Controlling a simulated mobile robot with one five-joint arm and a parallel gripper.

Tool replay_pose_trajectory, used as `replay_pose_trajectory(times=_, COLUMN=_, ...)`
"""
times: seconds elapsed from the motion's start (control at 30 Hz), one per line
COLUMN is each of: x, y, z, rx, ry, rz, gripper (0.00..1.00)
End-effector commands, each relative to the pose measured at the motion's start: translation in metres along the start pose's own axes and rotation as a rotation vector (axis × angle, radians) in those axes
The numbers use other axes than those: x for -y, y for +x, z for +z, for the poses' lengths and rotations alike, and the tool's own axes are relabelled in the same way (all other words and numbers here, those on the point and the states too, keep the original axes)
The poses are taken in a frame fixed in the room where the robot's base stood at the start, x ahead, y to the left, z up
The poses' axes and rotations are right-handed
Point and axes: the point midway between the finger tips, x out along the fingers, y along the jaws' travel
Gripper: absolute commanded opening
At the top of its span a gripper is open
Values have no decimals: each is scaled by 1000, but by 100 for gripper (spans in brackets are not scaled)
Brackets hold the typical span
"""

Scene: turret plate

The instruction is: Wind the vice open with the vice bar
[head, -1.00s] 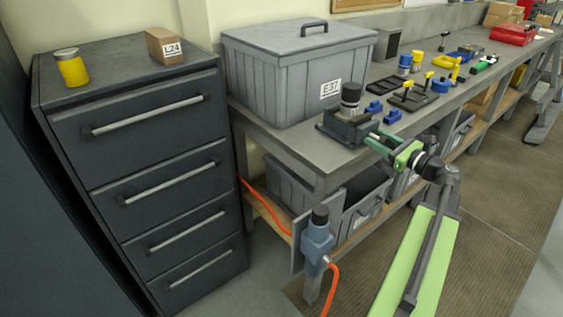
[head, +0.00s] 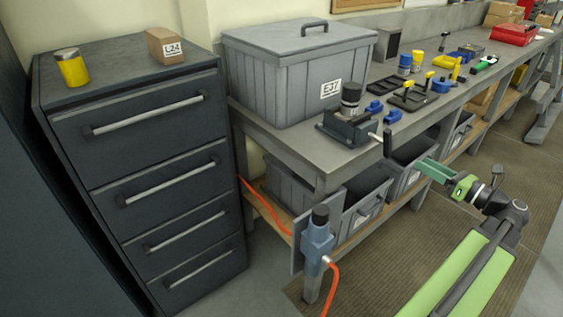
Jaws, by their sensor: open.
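The dark vice (head: 346,130) sits at the near left corner of the bench top, below the big grey bin. A short pale screw points from it toward the bench's front edge. The dark vice bar (head: 387,143) stands about upright at the screw's end, just past the edge. My gripper (head: 421,167), with green fingers, is open and empty. In the picture it is to the right of and below the bar, with a clear gap between them. The gap between the vice jaws is too small to make out.
Blue blocks (head: 374,107) and black trays (head: 412,97) lie to the right. A grey lidded bin (head: 285,85) stands behind. A blue-grey device (head: 318,240) with an orange hose is at the bench's front leg.

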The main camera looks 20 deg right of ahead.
Motion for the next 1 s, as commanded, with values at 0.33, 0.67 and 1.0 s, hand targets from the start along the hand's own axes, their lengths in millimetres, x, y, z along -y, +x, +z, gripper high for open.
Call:
replay_pose_trajectory(times=0.33, x=-38, y=78, z=-4, rx=-61, ry=-5, rz=127, gripper=41)
replay_pose_trajectory(times=0.67, x=-80, y=142, z=-12, rx=-119, ry=-14, rz=240, gripper=41)
replay_pose_trajectory(times=1.0, x=-130, y=200, z=-27, rx=-191, ry=-48, rz=355, gripper=41)
